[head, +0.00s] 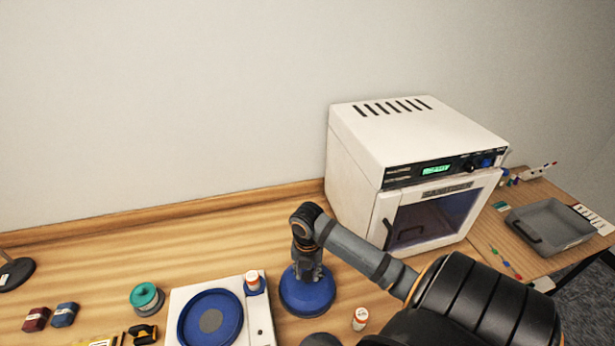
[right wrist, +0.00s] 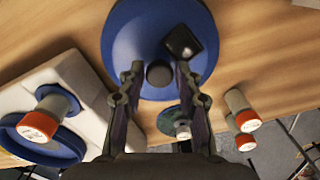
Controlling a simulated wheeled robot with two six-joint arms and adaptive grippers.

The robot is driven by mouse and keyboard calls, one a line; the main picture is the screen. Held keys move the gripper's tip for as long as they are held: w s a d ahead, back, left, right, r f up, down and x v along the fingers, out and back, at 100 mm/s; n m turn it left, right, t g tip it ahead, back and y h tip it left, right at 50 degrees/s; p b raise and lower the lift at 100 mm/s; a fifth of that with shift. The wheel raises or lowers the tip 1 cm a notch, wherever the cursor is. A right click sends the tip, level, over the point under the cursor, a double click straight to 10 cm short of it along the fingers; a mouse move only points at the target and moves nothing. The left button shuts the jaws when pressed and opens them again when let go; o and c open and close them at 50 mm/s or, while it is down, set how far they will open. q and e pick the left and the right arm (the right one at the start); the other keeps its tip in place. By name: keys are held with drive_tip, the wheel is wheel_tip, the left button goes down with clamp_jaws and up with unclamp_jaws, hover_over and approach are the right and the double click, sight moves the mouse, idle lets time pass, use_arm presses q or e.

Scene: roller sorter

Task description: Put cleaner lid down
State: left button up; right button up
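The cleaner lid (head: 306,294) is a blue disc with a dark knob. In the head view it appears to lie flat on the wooden table, just right of the white cleaner base (head: 258,318) with its round blue basin (head: 196,332). My right gripper (head: 307,272) is over the lid, pointing down. In the right wrist view the lid (right wrist: 130,40) fills the top middle, and its knob (right wrist: 159,74) sits between the fingertips of my right gripper (right wrist: 158,76). The fingers are apart, with a visible gap on each side of the knob. My left gripper is out of view.
An orange-capped bottle (head: 253,281) stands on the base's right side; another (head: 360,319) stands right of the lid. A white oven (head: 405,135) stands behind right. A green spool (head: 147,298) is at left. A grey tray (head: 550,227) is far right.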

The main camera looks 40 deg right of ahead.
sight(308, 275)
drive_tip(key=shift+o, duration=1.1)
wheel_tip(308, 275, up, 12)
drive_tip(key=b, duration=0.1)
drive_tip(key=shift+r, duration=0.25)
drive_tip(key=shift+f, duration=0.1)
